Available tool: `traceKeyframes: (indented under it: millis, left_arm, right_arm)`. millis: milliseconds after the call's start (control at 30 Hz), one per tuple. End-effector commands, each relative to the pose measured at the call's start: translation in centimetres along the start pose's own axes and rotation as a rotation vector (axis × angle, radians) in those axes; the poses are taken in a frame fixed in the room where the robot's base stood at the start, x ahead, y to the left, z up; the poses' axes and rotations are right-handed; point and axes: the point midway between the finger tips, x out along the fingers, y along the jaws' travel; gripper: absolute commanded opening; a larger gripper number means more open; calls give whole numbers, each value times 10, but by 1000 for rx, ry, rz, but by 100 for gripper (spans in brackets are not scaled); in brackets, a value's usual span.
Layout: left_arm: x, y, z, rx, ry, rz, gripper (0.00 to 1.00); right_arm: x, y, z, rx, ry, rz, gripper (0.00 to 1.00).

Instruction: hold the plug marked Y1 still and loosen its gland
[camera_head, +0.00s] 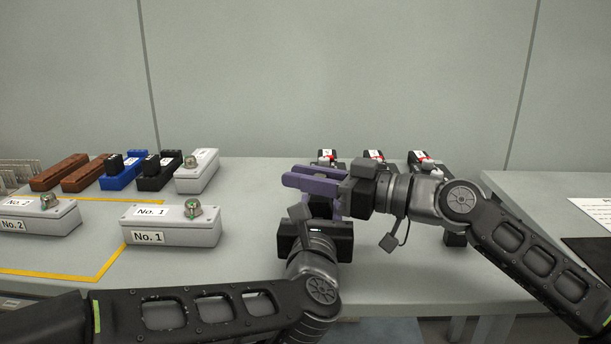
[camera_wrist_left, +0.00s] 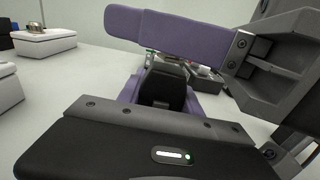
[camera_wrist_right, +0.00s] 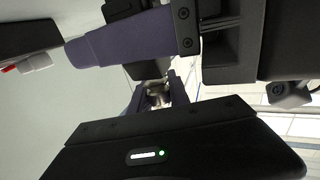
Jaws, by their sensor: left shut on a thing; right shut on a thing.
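A black plug (camera_wrist_left: 163,86) shows in the left wrist view between the purple fingers of my left gripper (camera_wrist_left: 160,95), which is shut on it. No Y1 mark is readable on it. My right gripper (camera_head: 318,182) comes in from the right, its purple fingers crossing just above the left gripper. In the right wrist view, my right gripper (camera_wrist_right: 158,92) is shut on a small metallic gland (camera_wrist_right: 158,96), below the dark plug body.
Several plugs with red and white parts (camera_head: 374,155) stand behind my grippers along the table's back. Grey boxes No. 1 (camera_head: 165,227) and No. 2 (camera_head: 35,222) lie at left, with brown, blue and black blocks (camera_head: 122,174) behind. Clear table lies between box No. 1 and my grippers.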

Motion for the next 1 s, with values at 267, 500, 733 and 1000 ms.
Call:
traceKeyframes:
  millis: [267, 500, 733, 1000]
  left_arm:
    - [0, 0, 0, -1, 0, 0, 0]
    - [0, 0, 0, -2, 0, 0, 0]
    - [0, 0, 0, -1, 0, 0, 0]
    - [0, 0, 0, -1, -1, 0, 0]
  right_arm:
    - [0, -3, 0, -2, 3, -124, 0]
    - [-1, -3, 0, -2, 2, -122, 24]
    - [-1, -3, 0, -2, 2, -121, 43]
    - [-1, -3, 0, -2, 1, -121, 45]
